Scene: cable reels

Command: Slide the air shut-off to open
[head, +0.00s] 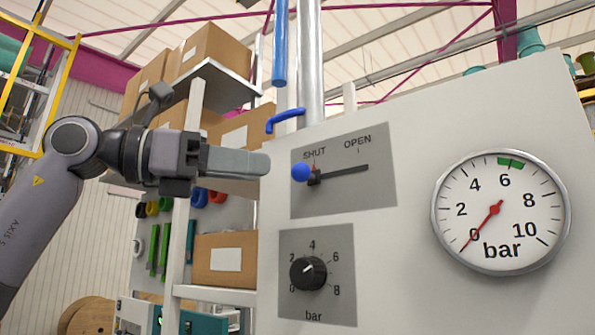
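The air shut-off has a blue ball knob (301,172) on a small dark slider. It sits at the left end of a dark slot (345,171), under the word SHUT. OPEN is printed near the slot's right end. The slot is on a grey plate (345,198) on the pale panel. My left gripper (262,163) points right, its grey fingertips a short way left of the knob in the picture, apart from it. The fingers appear as one block, so I cannot tell whether they are open. My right gripper is not in view.
Below is a black regulator knob (308,273) with a bar scale. A round gauge (501,212) at right has its red needle at about 0 and a green band above 6. A blue hooked pipe (285,120) is above the plate. Shelves with boxes (225,260) stand behind.

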